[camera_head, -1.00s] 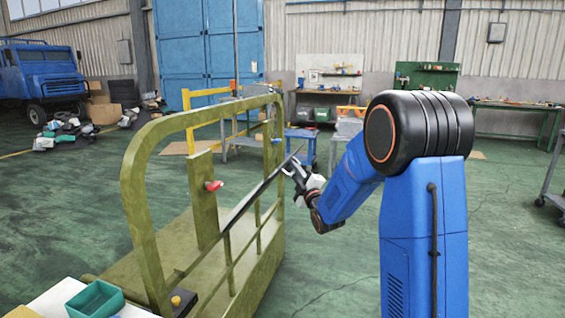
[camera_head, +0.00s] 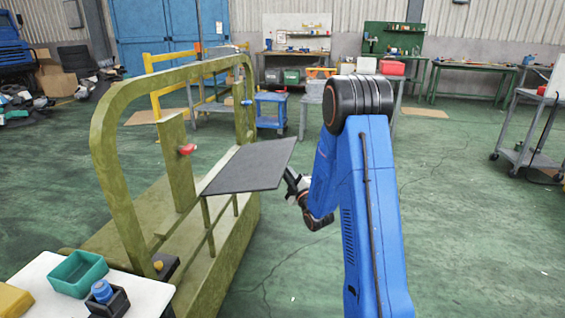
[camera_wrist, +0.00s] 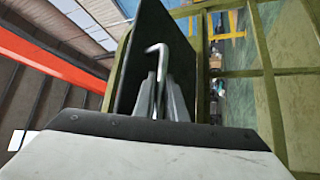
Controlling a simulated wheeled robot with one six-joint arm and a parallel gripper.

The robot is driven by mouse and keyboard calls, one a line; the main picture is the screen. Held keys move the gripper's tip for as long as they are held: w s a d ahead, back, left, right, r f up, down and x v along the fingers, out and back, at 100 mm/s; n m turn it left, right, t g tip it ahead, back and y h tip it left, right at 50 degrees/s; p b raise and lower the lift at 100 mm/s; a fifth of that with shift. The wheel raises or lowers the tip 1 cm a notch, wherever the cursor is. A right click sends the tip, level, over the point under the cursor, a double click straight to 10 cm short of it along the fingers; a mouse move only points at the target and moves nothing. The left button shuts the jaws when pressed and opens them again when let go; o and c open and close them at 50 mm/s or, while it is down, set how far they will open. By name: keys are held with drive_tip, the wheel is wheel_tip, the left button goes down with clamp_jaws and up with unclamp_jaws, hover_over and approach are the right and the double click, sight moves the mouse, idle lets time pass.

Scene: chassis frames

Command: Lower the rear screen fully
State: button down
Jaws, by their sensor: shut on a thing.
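The rear screen is a flat dark panel (camera_head: 250,166) on the olive-green frame (camera_head: 103,150). In the head view it stands out from the frame, tilted, with its broad face showing. My gripper (camera_head: 291,184) is at the panel's right edge, partly hidden by my arm. In the wrist view my gripper (camera_wrist: 162,100) has its fingers close together around a thin hooked metal handle (camera_wrist: 157,50), in front of the dark panel (camera_wrist: 150,30). Where the handle joins the panel is hard to see.
A red knob (camera_head: 187,149) sits on the frame's inner post, and a blue one (camera_head: 246,102) on its far upright. A white table (camera_head: 60,300) with a green bin (camera_head: 78,272) stands at the lower left. A grey cart (camera_head: 530,150) stands at the right. The floor between is clear.

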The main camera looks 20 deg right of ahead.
drive_tip(key=shift+f, duration=0.35)
drive_tip(key=c, duration=2.1)
unclamp_jaws()
